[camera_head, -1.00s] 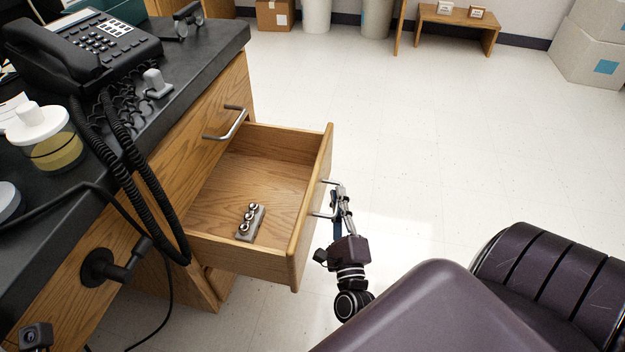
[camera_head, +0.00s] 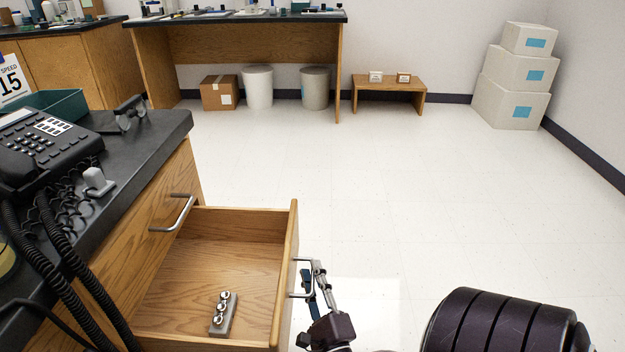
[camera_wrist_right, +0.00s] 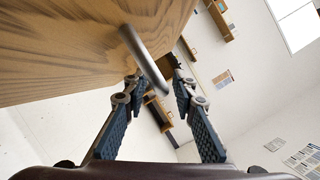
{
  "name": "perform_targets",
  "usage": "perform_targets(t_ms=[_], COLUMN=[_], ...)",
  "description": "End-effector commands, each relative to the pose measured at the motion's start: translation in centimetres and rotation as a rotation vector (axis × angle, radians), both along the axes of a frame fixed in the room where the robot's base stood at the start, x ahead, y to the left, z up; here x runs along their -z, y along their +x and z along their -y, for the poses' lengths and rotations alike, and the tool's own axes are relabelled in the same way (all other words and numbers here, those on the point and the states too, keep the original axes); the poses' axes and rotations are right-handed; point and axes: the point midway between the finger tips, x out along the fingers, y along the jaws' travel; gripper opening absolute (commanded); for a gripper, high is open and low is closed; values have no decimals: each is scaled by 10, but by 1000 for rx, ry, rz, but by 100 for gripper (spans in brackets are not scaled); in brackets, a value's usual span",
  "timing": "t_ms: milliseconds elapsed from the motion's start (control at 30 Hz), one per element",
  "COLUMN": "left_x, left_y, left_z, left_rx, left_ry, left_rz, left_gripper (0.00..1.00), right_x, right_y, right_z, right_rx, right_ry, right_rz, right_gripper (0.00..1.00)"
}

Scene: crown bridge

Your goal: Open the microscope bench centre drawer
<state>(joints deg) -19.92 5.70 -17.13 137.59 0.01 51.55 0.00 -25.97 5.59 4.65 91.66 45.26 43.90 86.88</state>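A wooden drawer (camera_head: 285,290) of the black-topped bench stands pulled well out, its inside showing. A small grey holder with several shiny round pieces (camera_head: 223,314) lies in it. Its metal bar handle (camera_head: 304,260) is on the front panel; the handle (camera_wrist_right: 146,60) also shows in the right wrist view. My right gripper (camera_head: 312,275) is at this handle. In the right wrist view its dark ridged fingers (camera_wrist_right: 158,88) are spread apart, with the handle's bar between the tips and gaps beside it. My left gripper is not in view.
Another bar handle (camera_head: 175,215) is on the bench front beside the open drawer. A telephone (camera_head: 45,145) with coiled cords sits on the black bench top (camera_head: 140,140). Bins, a low table and stacked boxes stand far back.

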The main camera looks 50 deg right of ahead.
Motion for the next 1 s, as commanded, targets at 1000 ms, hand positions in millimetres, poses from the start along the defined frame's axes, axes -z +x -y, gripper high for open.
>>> perform_targets(t_ms=[1000], left_x=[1], left_y=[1], left_z=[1], left_rx=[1], left_ry=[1], left_rz=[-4], left_gripper=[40], right_x=[26], right_y=[-101], right_z=[-60], right_rx=[-1], right_ry=[1], right_rz=[0], right_gripper=[25])
